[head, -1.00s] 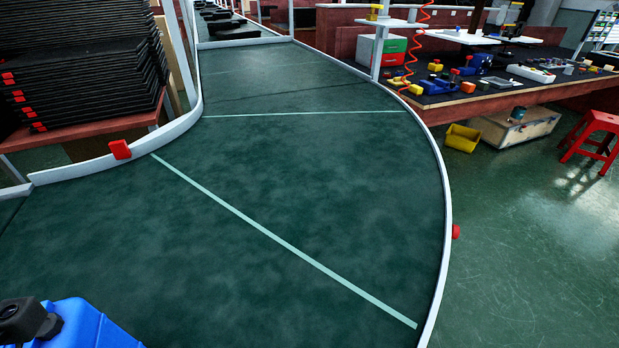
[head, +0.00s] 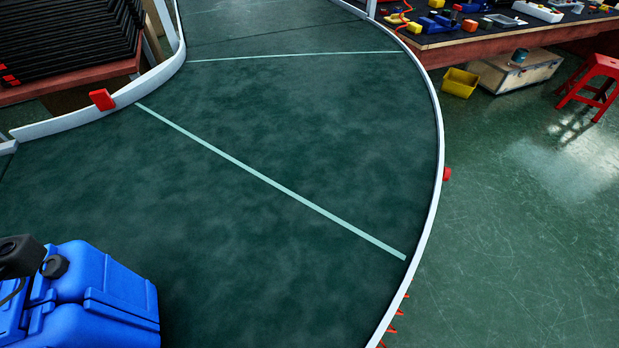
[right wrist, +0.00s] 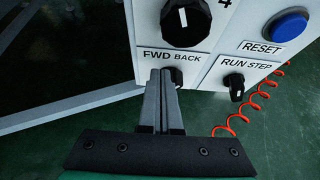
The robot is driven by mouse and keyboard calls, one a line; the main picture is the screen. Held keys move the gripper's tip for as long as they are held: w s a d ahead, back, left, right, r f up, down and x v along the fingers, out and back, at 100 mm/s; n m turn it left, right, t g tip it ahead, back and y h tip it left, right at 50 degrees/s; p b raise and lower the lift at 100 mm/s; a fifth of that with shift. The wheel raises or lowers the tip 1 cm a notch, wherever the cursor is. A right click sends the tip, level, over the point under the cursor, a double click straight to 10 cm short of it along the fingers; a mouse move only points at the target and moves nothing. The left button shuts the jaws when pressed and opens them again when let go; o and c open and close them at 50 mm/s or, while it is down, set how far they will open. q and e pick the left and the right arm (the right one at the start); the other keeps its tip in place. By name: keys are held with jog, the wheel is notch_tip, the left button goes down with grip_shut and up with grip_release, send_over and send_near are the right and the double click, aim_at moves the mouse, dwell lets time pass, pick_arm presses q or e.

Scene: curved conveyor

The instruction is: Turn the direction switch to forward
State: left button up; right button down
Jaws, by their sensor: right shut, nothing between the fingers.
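The direction switch (right wrist: 178,77) is a small black knob under the label FWD BACK (right wrist: 172,55) on a pale control panel, in the right wrist view. The fingers of my right gripper (right wrist: 161,73) are shut and empty. Their tips are in front of or beside the knob's left side and hide part of it. I cannot tell whether they touch it, or which way its pointer is turned. My left gripper is in neither view, and the head view shows no gripper or panel.
A large black knob (right wrist: 186,20) is above the switch. The RUN STEP knob (right wrist: 235,84) and blue RESET button (right wrist: 287,24) are to the right, near a coiled red cable (right wrist: 243,116). The head view shows the curved conveyor (head: 280,130) and a blue boxy object (head: 95,295).

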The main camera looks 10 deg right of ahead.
dwell(0.4)
jog(key=s+d+p, duration=0.1)
jog(key=s, duration=0.5)
jog(key=shift+r, duration=0.35)
jog(key=shift+d, duration=0.1)
jog(key=w+d+b, duration=0.1)
jog(key=w+d, duration=0.1)
jog(key=w, duration=0.4)
jog(key=shift+w, duration=0.4)
dwell(0.7)
